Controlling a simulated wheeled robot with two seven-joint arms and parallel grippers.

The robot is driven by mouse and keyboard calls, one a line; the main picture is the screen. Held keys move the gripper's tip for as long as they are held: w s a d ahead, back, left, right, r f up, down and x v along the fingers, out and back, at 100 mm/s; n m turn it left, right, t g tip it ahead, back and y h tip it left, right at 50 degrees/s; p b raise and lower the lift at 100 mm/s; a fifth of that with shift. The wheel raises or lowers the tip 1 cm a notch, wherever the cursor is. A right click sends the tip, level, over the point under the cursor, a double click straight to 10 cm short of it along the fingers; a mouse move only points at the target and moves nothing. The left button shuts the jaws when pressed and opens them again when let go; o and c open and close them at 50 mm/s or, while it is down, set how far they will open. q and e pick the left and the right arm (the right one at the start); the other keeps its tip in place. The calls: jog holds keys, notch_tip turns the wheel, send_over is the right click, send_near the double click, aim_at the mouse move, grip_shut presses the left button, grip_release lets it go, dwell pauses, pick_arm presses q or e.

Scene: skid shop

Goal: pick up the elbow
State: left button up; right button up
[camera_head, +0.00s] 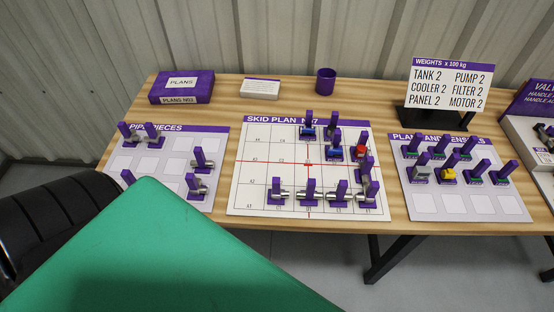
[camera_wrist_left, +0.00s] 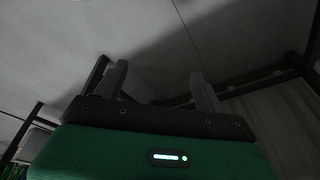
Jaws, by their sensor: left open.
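The pipe pieces board (camera_head: 170,175) lies at the left of the table. It holds several grey metal pipe pieces with purple upright tabs; I cannot tell which is the elbow. Two stand at its back left, one (camera_head: 201,161) at its right edge and one (camera_head: 195,187) at its front right. Another tab (camera_head: 127,177) is partly hidden by a green part of mine. My left gripper (camera_wrist_left: 160,90) is open in the left wrist view, with nothing seen between its fingers. No pipe piece shows clearly there. My right gripper is out of view.
The skid plan board (camera_head: 240,190) in the middle carries several parts. The plant board (camera_head: 462,205) lies to its right. A purple plans box (camera_head: 182,88), a card (camera_head: 260,88), a purple cup (camera_head: 325,82) and a weights sign (camera_head: 447,85) stand behind.

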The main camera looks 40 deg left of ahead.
pick_arm(q)
jog(key=w+d+r+m+t+h, duration=0.1)
jog(key=w+r, duration=0.1)
jog(key=r, duration=1.1)
jog(key=w+d+r, duration=0.1)
jog(key=r, duration=1.2)
jog(key=w+d+r+m+h, duration=0.2)
jog(key=w+d+r+m, duration=0.25)
jog(key=w+r, duration=0.2)
notch_tip(320, 180, up, 8)
jog(key=m+g+y, duration=0.3)
jog(key=m+g, duration=0.1)
send_over(277, 185)
jog(key=w, duration=0.2)
jog(key=shift+s+a+p, duration=0.15)
jog(key=shift+a+p, duration=0.25)
jog(key=shift+p, duration=0.05)
notch_tip(277, 185, down, 8)
jog(key=shift+a+f, duration=0.1)
notch_tip(277, 185, down, 6)
jog(key=shift+a+r+p, duration=0.15)
jog(key=shift+r+p, duration=0.05)
jog(key=shift+p, duration=0.6)
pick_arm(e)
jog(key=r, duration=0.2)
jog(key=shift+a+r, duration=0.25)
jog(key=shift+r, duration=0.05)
pick_arm(q)
jog(key=shift+c, duration=0.2)
